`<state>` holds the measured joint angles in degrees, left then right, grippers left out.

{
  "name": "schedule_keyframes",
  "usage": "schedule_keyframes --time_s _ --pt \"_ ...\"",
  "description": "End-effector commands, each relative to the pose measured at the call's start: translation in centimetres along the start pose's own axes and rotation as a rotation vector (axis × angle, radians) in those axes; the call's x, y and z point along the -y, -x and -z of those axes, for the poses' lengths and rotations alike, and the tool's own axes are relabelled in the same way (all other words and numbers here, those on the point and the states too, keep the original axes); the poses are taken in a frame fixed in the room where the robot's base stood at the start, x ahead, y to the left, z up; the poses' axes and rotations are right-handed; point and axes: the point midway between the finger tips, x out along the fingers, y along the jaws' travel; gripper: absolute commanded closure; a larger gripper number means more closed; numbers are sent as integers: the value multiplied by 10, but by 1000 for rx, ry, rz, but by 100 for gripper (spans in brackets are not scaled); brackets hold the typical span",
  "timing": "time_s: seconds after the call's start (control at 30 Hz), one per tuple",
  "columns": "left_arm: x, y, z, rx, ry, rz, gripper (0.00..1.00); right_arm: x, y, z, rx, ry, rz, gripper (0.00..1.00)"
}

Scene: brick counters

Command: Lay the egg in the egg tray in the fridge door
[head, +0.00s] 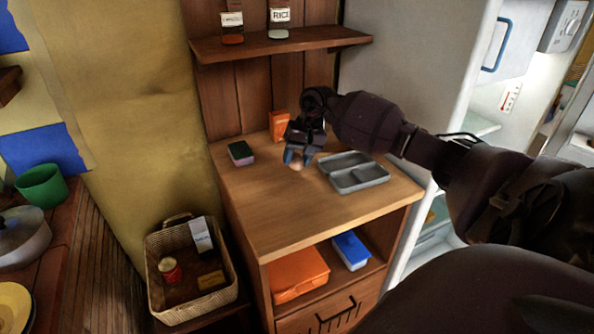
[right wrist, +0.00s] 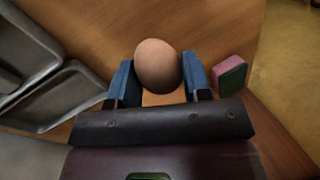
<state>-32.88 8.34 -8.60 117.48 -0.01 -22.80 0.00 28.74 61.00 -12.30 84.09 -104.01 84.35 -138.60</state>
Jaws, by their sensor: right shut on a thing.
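The brown egg (right wrist: 157,66) is between the blue fingers of my right gripper (right wrist: 158,82), which is shut on it. In the head view the egg (head: 297,166) shows just under the right gripper (head: 299,158), over the wooden cabinet top; whether it touches the wood I cannot tell. The fridge (head: 476,90) stands open at the right, its lit inside partly showing behind my right arm. I cannot make out an egg tray in the fridge door. My left gripper is in neither view.
A grey divided tray (head: 360,187) lies right of the gripper on the cabinet top (head: 285,215). A green and pink sponge (head: 241,153) lies to the left, and an orange box (head: 279,126) stands behind. A wicker basket (head: 160,281) is at lower left. The front of the top is clear.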

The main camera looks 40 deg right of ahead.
Motion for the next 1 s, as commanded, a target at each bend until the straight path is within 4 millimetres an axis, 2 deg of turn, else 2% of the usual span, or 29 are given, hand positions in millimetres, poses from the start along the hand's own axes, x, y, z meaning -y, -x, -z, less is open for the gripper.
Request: schedule_keyframes --time_s 0.13,0.4,0.83,0.87,0.9,1.0 --pt "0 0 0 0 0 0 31 -3 -9 0 2 0 1 64" --pt "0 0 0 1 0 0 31 -13 -40 0 1 -1 1 64" --pt "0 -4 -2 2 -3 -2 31 -15 -46 0 1 0 -2 64" --pt "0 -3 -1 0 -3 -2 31 -15 -46 0 1 0 -1 52" --pt "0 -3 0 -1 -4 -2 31 -15 -45 0 0 0 0 46" --pt "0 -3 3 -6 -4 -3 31 -15 -45 0 0 0 -1 45"
